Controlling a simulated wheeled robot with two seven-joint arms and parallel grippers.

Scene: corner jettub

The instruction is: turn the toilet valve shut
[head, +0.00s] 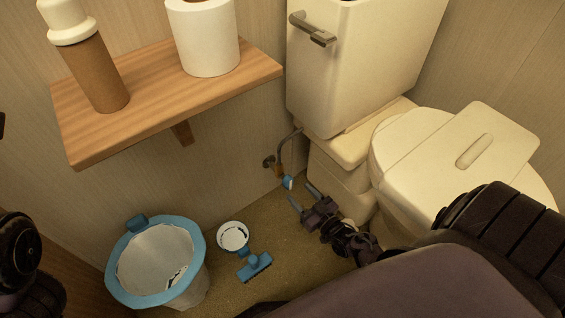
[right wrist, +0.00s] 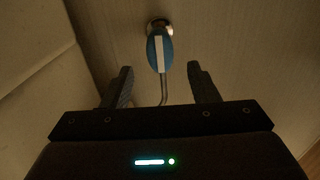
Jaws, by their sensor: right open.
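The toilet valve has a small blue and white handle (head: 288,183) low by the wall, beside the toilet. In the right wrist view the handle (right wrist: 153,52) stands upright in the picture, ahead of and between my open fingers. My right gripper (head: 303,193) is open and empty, its fingertips close to the handle; I cannot tell whether they touch it. A thin grey pipe (head: 281,150) runs up from the valve toward the tank. My left gripper is not in view; only part of my left arm shows at the left edge.
The toilet (head: 460,150) stands right of the valve. A wooden shelf (head: 150,110) with a brown bottle (head: 95,72) and paper roll (head: 207,40) juts out above left. A blue-rimmed bin (head: 116,282), a white round container (head: 233,236) and a blue brush-like item (head: 255,267) are on the floor.

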